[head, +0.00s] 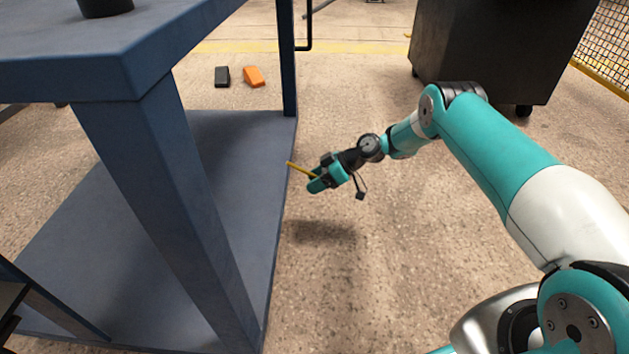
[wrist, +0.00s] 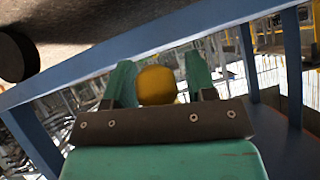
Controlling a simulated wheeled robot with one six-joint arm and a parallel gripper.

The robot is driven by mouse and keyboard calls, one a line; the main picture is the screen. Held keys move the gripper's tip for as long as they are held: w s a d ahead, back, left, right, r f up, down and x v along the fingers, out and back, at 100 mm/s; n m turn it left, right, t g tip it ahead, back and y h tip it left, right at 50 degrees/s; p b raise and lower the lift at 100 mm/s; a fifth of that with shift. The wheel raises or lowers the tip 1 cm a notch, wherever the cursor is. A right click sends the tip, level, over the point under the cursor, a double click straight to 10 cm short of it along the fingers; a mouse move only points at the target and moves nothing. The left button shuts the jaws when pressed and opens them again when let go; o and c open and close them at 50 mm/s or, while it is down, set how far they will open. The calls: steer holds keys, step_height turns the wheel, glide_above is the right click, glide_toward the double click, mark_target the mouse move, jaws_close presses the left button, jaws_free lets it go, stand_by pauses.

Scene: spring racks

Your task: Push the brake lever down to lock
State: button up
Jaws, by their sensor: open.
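A thin yellow rod, which looks like the brake lever (head: 301,168), slants from beside the blue rack's right edge down to my gripper in the head view. My gripper (head: 316,180) has teal fingers and is low over the floor, just right of the rack. In the wrist view, the lever's rounded yellow end (wrist: 157,86) shows between the two teal fingers of my gripper (wrist: 158,82). The fingers stand apart on either side of it. I cannot tell whether either touches it. The lever's far end and its mount are not clearly visible.
The blue rack (head: 165,190) with a low shelf fills the left. A black wedge (head: 222,77) and an orange wedge (head: 254,76) lie on the floor behind it. A dark cabinet on casters (head: 495,50) stands at the back right. Floor right of the rack is clear.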

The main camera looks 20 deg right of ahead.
steer(key=p+v, duration=0.7)
steer(key=v, duration=1)
steer(key=shift+r+p, duration=0.15)
steer(key=shift+p, duration=0.25)
steer(key=shift+d, duration=0.1)
steer(key=shift+r, duration=0.1)
steer(key=shift+c, duration=1.1)
steer(key=a+r+h+p, duration=0.1)
steer(key=r, duration=0.1)
steer(key=w+a+r+h+p, duration=0.1)
steer(key=p, duration=0.1)
steer(key=a+r+n+g+h+p, duration=0.1)
steer(key=r+h+p, duration=0.1)
steer(key=shift+w+a+r, duration=0.2)
steer(key=shift+a+r, duration=0.1)
steer(key=shift+a, duration=0.05)
jaws_close()
steer(key=shift+h, duration=0.4)
steer(key=b+x, duration=0.6)
steer(key=x, duration=0.6)
steer(key=shift+s+a+f+b, duration=0.15)
steer(key=shift+a+f+b, duration=0.15)
steer(key=shift+b, duration=0.1)
steer(key=shift+a+f, duration=0.35)
steer(key=shift+a, duration=0.05)
